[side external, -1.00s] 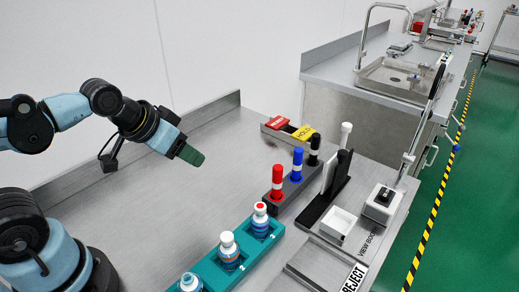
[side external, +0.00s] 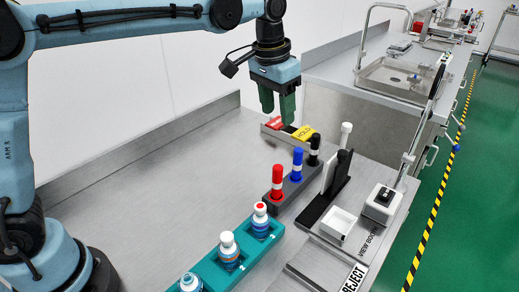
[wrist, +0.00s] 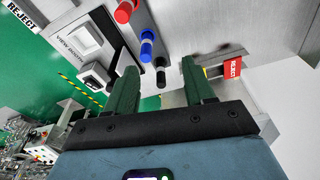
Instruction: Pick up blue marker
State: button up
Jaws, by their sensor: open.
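The blue marker (side external: 297,164) stands upright in a dark holder (side external: 290,188), between a red marker (side external: 277,182) and a black marker (side external: 314,150). In the wrist view the blue marker (wrist: 147,44) shows between the red marker (wrist: 125,11) and the black one (wrist: 160,70). My gripper (side external: 278,115) points down with green fingers, above and behind the holder in the side view. Its fingers (wrist: 160,75) are apart and hold nothing. In the wrist view the black marker shows in the gap between them, and the blue marker lies beyond the fingertips.
A teal rack (side external: 208,268) with several capped bottles stands at the front. A black stand (side external: 322,200), a white tray (side external: 338,223) and a switch box (side external: 382,204) are right of the markers. The bench's left part is clear.

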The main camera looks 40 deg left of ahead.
aim_at(297, 164)
jog(key=shift+m+g, duration=0.3)
jog(key=shift+g, duration=0.4)
jog(key=w+d+f, duration=0.2)
jog(key=w+d, duration=0.1)
jog(key=shift+w+d+f, duration=0.1)
jog(key=shift+d+f, duration=0.15)
jog(key=shift+d, duration=0.05)
jog(key=shift+w+d+f, duration=0.25)
jog(key=shift+d+f, duration=0.15)
jog(key=shift+f, duration=0.3)
notch_tip(297, 164, down, 6)
jog(key=shift+f, duration=0.15)
jog(key=shift+a+f, duration=0.2)
jog(key=shift+f, duration=2.5)
grip_shut()
